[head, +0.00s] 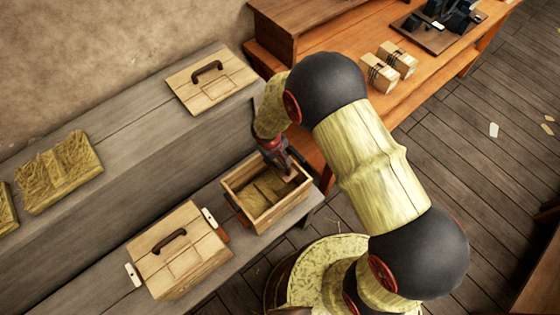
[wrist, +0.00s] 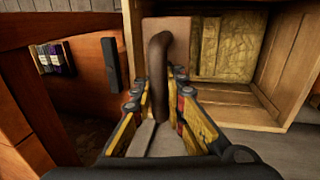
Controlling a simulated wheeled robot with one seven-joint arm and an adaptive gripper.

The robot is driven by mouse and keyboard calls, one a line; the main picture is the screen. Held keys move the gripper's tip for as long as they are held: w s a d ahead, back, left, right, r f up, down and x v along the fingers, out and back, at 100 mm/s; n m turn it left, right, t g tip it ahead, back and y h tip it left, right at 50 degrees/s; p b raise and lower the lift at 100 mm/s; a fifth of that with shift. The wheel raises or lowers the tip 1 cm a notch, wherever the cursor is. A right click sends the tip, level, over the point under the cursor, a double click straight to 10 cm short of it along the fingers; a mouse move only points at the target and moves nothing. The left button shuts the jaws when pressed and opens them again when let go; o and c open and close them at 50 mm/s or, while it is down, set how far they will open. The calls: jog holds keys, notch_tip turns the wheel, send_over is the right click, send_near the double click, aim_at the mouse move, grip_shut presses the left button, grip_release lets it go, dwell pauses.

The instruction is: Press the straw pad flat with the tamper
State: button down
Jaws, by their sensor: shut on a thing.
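An open wooden box (head: 237,208) stands at the right end of the low grey bench. The straw pad (head: 258,192) lies inside it, and it also shows in the wrist view (wrist: 228,45) at the upper right. My gripper (head: 277,150) points down at the box's far right part. In the wrist view my gripper (wrist: 156,92) is shut on the dark curved handle of the tamper (wrist: 158,62). The tamper's flat brownish block (head: 289,177) shows at the box's right end, beside the visible pad. I cannot tell whether it touches the pad; my gripper partly hides that end.
A closed box with a handled lid (head: 178,252) stands left of the open box. A loose handled lid (head: 211,80) and a straw slab (head: 60,172) lie on the higher grey ledge. An orange workbench (head: 350,70) with tied packages (head: 388,67) stands behind my arm.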

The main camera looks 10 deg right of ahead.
jog(key=shift+w+d+p+v, duration=0.15)
jog(key=shift+p+v, duration=0.35)
jog(key=shift+v, duration=0.4)
jog(key=shift+w+d+p+v, duration=0.15)
jog(key=shift+p+v, duration=0.4)
jog(key=shift+v, duration=0.3)
jog(key=shift+d+p+v, duration=0.15)
jog(key=shift+p+v, duration=0.35)
jog(key=shift+v, duration=0.4)
jog(key=shift+r, duration=0.1)
